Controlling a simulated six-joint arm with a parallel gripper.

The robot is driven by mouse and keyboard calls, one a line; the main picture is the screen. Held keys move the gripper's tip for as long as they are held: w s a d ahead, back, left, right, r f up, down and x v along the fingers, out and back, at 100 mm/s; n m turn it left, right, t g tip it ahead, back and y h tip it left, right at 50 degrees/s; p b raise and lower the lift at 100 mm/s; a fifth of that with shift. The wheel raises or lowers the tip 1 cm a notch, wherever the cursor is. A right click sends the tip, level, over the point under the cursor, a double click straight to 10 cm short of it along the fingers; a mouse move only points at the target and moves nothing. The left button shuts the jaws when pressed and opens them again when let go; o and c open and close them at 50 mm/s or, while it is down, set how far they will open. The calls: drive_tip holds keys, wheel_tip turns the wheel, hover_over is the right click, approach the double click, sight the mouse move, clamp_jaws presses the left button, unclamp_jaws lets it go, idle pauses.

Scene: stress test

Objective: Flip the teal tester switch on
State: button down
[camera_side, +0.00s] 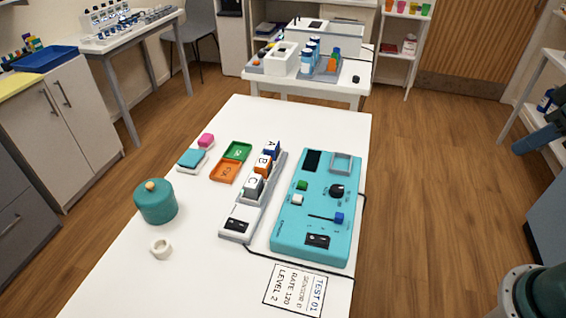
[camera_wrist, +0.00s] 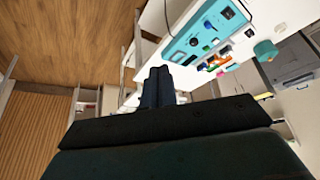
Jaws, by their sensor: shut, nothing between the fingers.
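The teal tester (camera_side: 283,238) lies on the white table, with a dark screen, a knob, buttons and a blue slider. Its black rocker switch (camera_side: 317,240) is at the near end; I cannot tell which way it is tipped. The tester (camera_wrist: 182,50) also shows in the wrist view, with the switch (camera_wrist: 228,13) near its upper end. My gripper (camera_wrist: 158,72) is shut and empty in the wrist view. It is apart from the switch, and the fingertips appear below the tester in that picture.
A grey-white rack (camera_side: 233,236) with lettered blocks and its own black switch stands left of the tester. A printed card (camera_side: 294,289) lies in front, and a black cable runs around the tester. A teal jar (camera_side: 156,204) and white ring (camera_side: 160,248) are at left.

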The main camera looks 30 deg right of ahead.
drive_tip(key=m+g+h, duration=0.1)
drive_tip(key=m+g, duration=0.6)
drive_tip(key=m, duration=0.2)
hover_over(324, 240)
drive_tip(key=w+a, duration=0.2)
wheel_tip(324, 240, down, 12)
drive_tip(key=shift+s+d+r, duration=0.1)
drive_tip(key=shift+d, duration=0.1)
drive_tip(key=f, duration=0.4)
drive_tip(key=s+d+f, duration=0.1)
drive_tip(key=f, duration=0.9)
drive_tip(key=shift+s+d, duration=0.2)
